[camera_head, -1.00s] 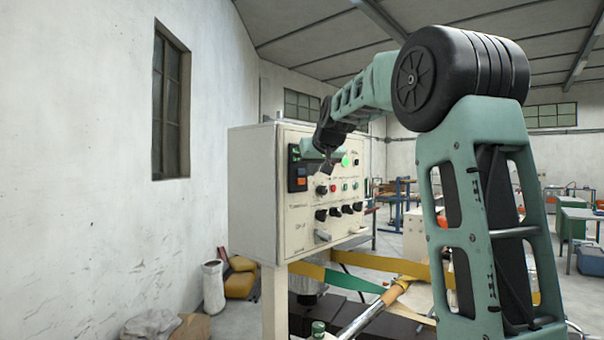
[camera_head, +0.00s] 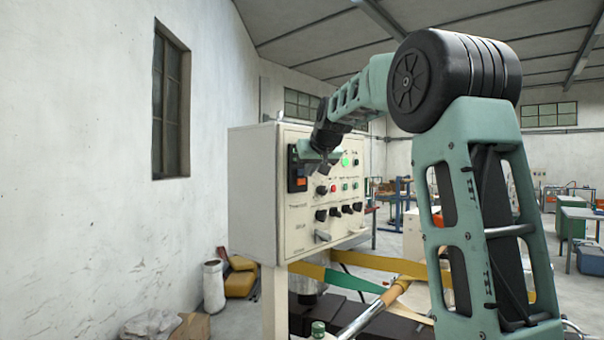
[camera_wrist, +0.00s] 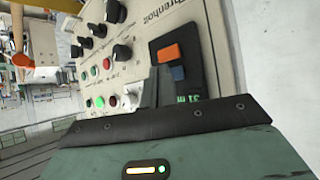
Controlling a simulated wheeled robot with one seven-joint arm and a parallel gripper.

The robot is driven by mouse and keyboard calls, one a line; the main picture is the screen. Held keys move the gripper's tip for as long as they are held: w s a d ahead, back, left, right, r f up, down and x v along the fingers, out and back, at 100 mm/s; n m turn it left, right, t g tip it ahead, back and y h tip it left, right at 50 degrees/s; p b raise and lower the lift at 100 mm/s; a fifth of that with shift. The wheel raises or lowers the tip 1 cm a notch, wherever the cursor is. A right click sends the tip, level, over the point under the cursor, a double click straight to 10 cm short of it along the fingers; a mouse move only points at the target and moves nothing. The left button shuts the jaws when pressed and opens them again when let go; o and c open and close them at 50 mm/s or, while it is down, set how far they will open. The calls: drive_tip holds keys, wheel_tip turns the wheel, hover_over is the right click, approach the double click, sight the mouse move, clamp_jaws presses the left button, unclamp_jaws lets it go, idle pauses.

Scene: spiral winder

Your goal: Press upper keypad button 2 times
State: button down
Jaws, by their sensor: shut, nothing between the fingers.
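The black keypad (camera_head: 293,172) is on the left of the control box's front panel. Its orange button (camera_head: 301,183) shows in the head view. In the wrist view, which is turned nearly upside down, the keypad (camera_wrist: 192,55) carries an orange button (camera_wrist: 170,52) and a blue button (camera_wrist: 178,73), with a green display beside the blue one. On the upright panel the blue button is the upper one. My gripper (camera_head: 325,168) is shut and empty in front of the panel. In the wrist view its fingertips (camera_wrist: 158,75) are beside the blue button; contact cannot be told.
The cream control box (camera_head: 253,195) has several dark knobs (camera_head: 333,212), a red button (camera_head: 334,189) and a lit green lamp (camera_head: 345,162). A metal handle (camera_head: 322,236) juts out lower down. Yellow and green straps (camera_head: 340,278) run below the box.

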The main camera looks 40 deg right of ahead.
drive_tip(key=shift+w, duration=0.4)
idle(0.5)
drive_tip(key=shift+s, duration=0.15)
drive_tip(key=shift+s+b, duration=0.35)
drive_tip(key=shift+s, duration=0.35)
drive_tip(key=s+b, duration=0.2)
drive_tip(key=s, duration=0.3)
drive_tip(key=shift+d+b, duration=0.2)
drive_tip(key=shift+b, duration=0.1)
idle(0.9)
